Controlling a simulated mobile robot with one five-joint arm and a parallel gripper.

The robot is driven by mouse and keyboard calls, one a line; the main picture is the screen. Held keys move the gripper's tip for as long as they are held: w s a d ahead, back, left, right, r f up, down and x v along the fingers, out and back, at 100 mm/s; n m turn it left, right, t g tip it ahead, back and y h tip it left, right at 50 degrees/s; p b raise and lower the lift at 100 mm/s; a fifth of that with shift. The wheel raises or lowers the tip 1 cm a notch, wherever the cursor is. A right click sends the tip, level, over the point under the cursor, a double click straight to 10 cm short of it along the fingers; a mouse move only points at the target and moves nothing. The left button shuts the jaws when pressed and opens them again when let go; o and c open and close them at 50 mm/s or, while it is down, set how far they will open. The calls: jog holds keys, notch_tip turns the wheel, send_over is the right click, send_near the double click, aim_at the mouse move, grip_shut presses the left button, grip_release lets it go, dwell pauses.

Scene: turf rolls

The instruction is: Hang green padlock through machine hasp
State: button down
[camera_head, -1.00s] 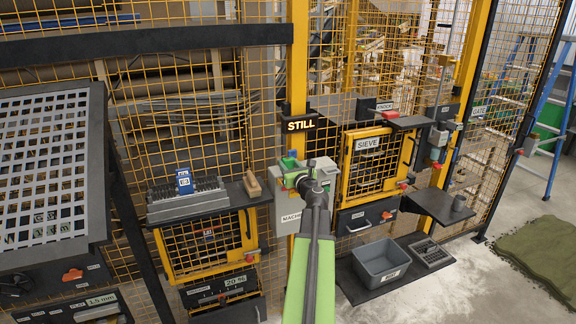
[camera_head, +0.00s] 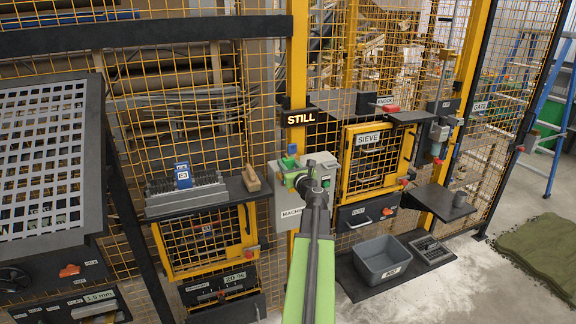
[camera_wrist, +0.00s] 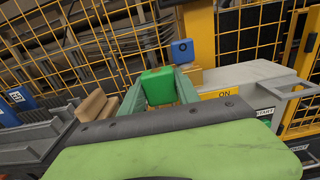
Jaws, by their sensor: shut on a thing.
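The green padlock (camera_wrist: 158,86) is held between the fingers of my gripper (camera_wrist: 160,92) in the wrist view. Its shackle is not clearly visible. In the head view my gripper (camera_head: 298,176) is at the upper front of the grey machine box (camera_head: 286,212), and the green padlock (camera_head: 289,163) shows small at its tip. A blue padlock (camera_wrist: 182,51) is just beyond the green one, near the yellow post. I cannot make out the hasp opening or whether the green padlock touches it.
A yellow ON plate (camera_wrist: 218,93) is on the grey box, right of the padlock. A wooden block (camera_head: 251,181) and a blue item (camera_head: 183,176) are on the left shelf. A grey bin (camera_head: 382,259) stands lower right. Yellow mesh fencing (camera_head: 195,120) backs the area.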

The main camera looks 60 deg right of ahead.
jog(key=shift+f+b, duration=1)
jog(key=shift+f, duration=0.15)
jog(key=c, duration=0.8)
grip_release()
